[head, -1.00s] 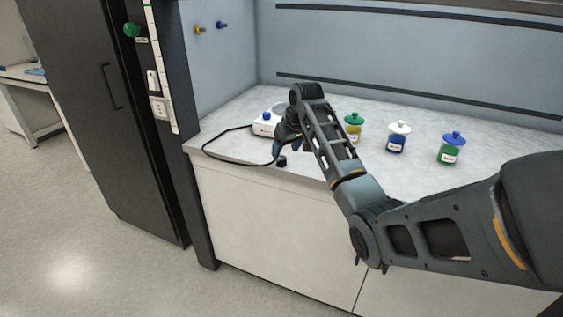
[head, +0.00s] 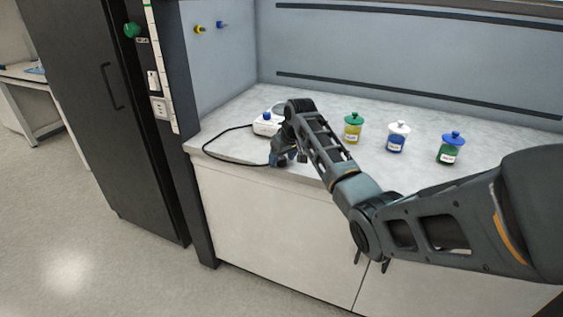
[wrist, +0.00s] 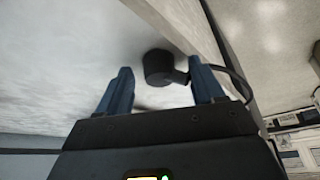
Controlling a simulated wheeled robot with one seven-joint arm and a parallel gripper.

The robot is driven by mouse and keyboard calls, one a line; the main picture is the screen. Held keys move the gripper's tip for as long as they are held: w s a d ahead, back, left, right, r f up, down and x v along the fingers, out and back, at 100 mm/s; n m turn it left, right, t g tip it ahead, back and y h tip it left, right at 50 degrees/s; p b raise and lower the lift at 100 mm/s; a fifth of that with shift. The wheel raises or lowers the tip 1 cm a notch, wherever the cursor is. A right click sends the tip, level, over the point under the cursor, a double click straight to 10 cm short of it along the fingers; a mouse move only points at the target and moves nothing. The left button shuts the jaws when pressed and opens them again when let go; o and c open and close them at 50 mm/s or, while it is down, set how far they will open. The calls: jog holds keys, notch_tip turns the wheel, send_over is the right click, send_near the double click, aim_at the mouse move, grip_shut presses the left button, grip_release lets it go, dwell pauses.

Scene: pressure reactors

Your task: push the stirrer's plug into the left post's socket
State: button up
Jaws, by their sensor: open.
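The stirrer (head: 264,128) is a small white box with a blue knob, on the bench at the left, partly behind my arm. Its black cord (head: 207,144) loops left over the bench and back to the front edge. The black plug (wrist: 158,67) lies on the bench near that edge; in the wrist view it shows between and just beyond my two blue fingers. My gripper (head: 283,158) is open over the front edge and hides the plug in the head view. The left post's white socket (head: 159,107) is on the dark post, below a switch plate.
Three lidded jars, yellow (head: 353,127), blue (head: 397,137) and green (head: 450,148), stand on the bench to the right of my arm. A tall dark cabinet (head: 95,110) stands left of the post. The floor in front is clear.

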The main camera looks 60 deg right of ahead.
jog(key=c, duration=1.1)
jog(key=shift+o, duration=0.2)
jog(key=shift+r, duration=0.4)
jog(key=r, duration=0.2)
jog(key=r+b, duration=0.1)
jog(key=shift+s+d+r, duration=0.3)
jog(key=shift+s+r, duration=0.1)
jog(key=s+d+r+b, duration=0.1)
jog(key=s+d+r, duration=0.3)
jog(key=s, duration=0.5)
notch_tip(320, 180, up, 2)
jog(key=shift+s+d+r, duration=0.2)
jog(key=shift+s+d, duration=0.1)
jog(key=shift+s, duration=0.05)
